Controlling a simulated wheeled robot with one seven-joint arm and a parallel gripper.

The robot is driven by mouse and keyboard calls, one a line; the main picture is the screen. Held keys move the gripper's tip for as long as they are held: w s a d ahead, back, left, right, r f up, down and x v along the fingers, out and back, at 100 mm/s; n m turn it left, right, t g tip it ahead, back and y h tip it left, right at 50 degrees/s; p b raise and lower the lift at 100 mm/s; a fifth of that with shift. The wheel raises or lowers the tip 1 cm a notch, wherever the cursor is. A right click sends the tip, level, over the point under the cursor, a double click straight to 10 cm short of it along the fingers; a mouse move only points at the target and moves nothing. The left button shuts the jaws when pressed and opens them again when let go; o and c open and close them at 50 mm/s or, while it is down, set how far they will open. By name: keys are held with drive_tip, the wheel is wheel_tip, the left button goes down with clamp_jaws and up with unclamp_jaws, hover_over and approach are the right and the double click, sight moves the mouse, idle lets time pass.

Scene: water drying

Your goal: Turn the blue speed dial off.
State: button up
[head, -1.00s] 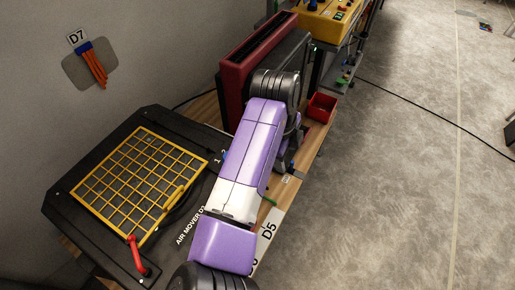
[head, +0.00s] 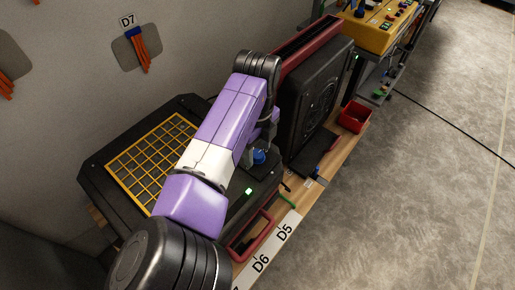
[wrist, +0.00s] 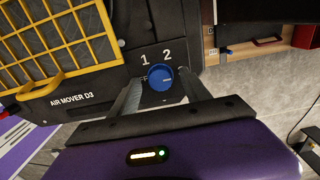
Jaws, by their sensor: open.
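The blue speed dial (wrist: 160,77) is a round knob on the black air mover panel, just below the printed numbers 1 and 2 in the wrist view. It also shows in the head view (head: 259,157), partly behind my arm. My gripper (wrist: 161,80) is open, with one grey finger on the left and one on the right of the dial. I cannot tell whether the fingers touch it. The dial's pointer setting is too small to read. The air mover (wrist: 88,82) carries the label AIR MOVER D3 and a yellow grille (head: 150,160).
A black and dark red unit (head: 312,95) stands close to the right of my arm. A red bin (head: 354,117) sits farther along the wooden bench. Grey floor lies open at the right.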

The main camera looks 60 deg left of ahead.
drive_tip(key=shift+f, duration=0.25)
drive_tip(key=shift+c, duration=0.2)
clamp_jaws()
